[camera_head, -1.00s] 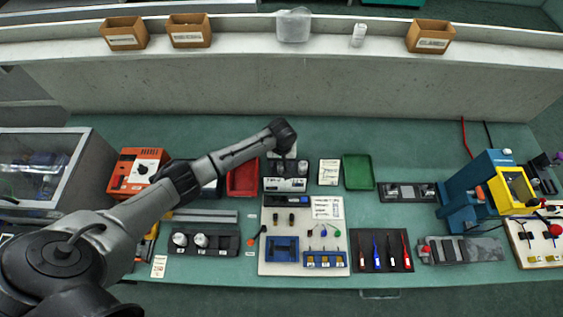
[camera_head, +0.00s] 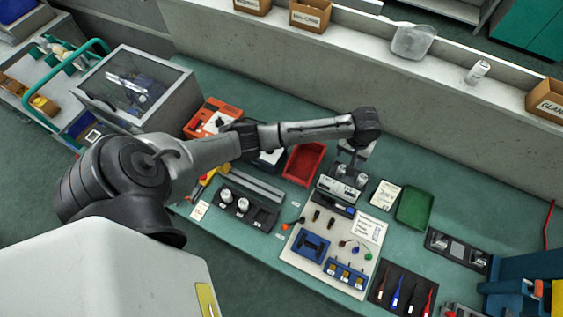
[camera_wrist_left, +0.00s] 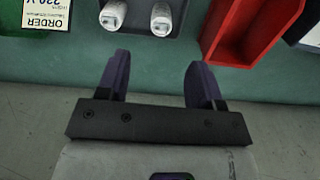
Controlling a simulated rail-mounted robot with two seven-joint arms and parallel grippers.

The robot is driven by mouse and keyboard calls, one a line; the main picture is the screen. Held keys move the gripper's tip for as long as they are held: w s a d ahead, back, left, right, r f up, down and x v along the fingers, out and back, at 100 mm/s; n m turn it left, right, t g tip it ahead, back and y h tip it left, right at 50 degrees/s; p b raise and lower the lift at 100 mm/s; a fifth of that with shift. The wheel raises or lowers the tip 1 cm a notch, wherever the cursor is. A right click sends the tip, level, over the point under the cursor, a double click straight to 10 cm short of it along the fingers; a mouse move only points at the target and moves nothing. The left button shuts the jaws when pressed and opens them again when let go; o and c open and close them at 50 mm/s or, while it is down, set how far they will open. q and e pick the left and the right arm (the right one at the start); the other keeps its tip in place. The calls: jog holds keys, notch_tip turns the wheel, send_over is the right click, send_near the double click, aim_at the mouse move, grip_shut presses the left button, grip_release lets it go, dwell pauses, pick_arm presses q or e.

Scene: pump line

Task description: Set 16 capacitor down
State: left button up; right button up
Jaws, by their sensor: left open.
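My left gripper (camera_wrist_left: 157,65) is open, with nothing between its fingers. In the left wrist view its fingertips point towards a dark holder (camera_wrist_left: 135,30) with two pale cylinders, a left one (camera_wrist_left: 112,14) and a right one (camera_wrist_left: 161,18). In the head view the wrist hangs behind that holder (camera_head: 338,188), and the gripper (camera_head: 354,152) shows only small. Two more white cylinders, one (camera_head: 225,196) beside another (camera_head: 242,204), stand in a black tray (camera_head: 262,218) nearer the front. I cannot read which cylinder is the 16 capacitor. My right gripper is out of view.
A red bin (camera_head: 303,163) is left of the holder. An order card (camera_head: 386,195) and a green tray (camera_head: 415,206) are right of it. A pale board (camera_head: 300,262) with blue fixtures lies in front. The concrete wall (camera_head: 440,125) rises close behind the gripper.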

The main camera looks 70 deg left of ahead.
pick_arm(q)
jog(key=s+d+f+m+t+h, duration=0.1)
jog(key=s+d+f+m, duration=0.2)
jog(key=s+d, duration=0.3)
jog(key=s+d+f+m, duration=0.3)
jog(key=s+d, duration=0.2)
jog(key=s, duration=0.3)
jog(key=s+r+m+t, duration=0.1)
jog(key=s+r, duration=0.1)
jog(key=s, duration=0.6)
jog(key=s+r+m+t, duration=0.1)
jog(key=s+r+m, duration=0.1)
jog(key=s, duration=0.6)
jog(key=shift+s+a+r+y, duration=0.3)
jog(key=shift+s+r+y, duration=0.1)
jog(key=shift+r, duration=0.45)
